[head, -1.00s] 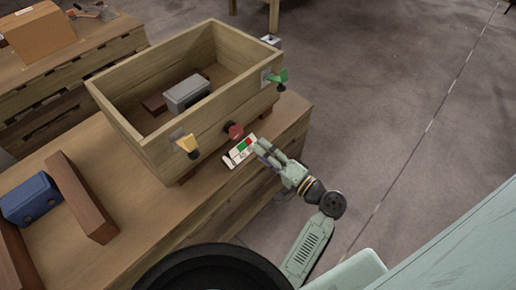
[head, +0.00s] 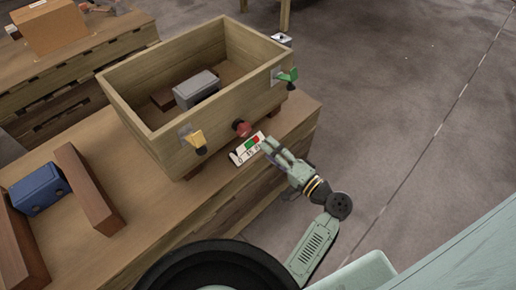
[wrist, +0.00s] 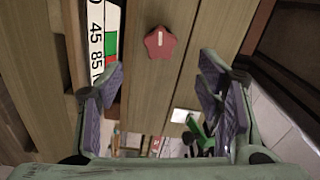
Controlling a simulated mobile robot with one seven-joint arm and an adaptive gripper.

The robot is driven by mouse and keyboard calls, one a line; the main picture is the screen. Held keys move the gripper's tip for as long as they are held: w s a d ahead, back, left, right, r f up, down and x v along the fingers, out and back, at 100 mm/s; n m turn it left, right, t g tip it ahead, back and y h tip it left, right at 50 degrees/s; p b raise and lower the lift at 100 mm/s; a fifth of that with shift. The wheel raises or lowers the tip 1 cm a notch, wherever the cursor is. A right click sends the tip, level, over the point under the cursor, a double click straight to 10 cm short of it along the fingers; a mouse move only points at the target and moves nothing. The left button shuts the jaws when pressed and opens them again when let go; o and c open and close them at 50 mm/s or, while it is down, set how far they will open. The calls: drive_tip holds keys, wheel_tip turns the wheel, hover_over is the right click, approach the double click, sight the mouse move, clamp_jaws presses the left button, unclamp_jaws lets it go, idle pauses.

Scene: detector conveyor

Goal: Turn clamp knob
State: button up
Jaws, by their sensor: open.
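A red star-shaped clamp knob (head: 242,128) sits on the front wall of the wooden box. It has a pale mark on its face in the wrist view (wrist: 160,42). My gripper (head: 269,147) is in front of the box, just right of and below the knob in the head view. In the wrist view my gripper (wrist: 160,82) is open and empty. The knob is ahead of the fingers, between their lines and apart from both.
The wooden box (head: 140,125) holds a grey block (head: 196,88). A yellow handle (head: 196,141) and a green handle (head: 289,76) stick out from its front wall. A number scale (head: 247,149) lies below the knob. A blue block (head: 38,190) sits at left.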

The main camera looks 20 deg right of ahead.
sight(246, 133)
drive_tip(key=w+a+n+b, duration=0.1)
drive_tip(key=w+n+b, duration=0.1)
drive_tip(key=w+n, duration=0.1)
drive_tip(key=w+a+n+b, duration=0.1)
drive_tip(key=w+n, duration=0.2)
drive_tip(key=n, duration=0.3)
drive_tip(key=w+a+n+b, duration=0.1)
drive_tip(key=w+n+b, duration=0.1)
drive_tip(key=w+n, duration=0.2)
drive_tip(key=shift+a+f+n+b, duration=0.1)
drive_tip(key=shift+a+n+b, duration=0.2)
drive_tip(key=shift+n, duration=0.4)
drive_tip(key=shift+x, duration=0.75)
drive_tip(key=shift+f, duration=0.1)
drive_tip(key=shift+c, duration=0.2)
drive_tip(key=c, duration=1.1)
drive_tip(key=shift+c, duration=0.2)
drive_tip(key=shift+m, duration=0.4)
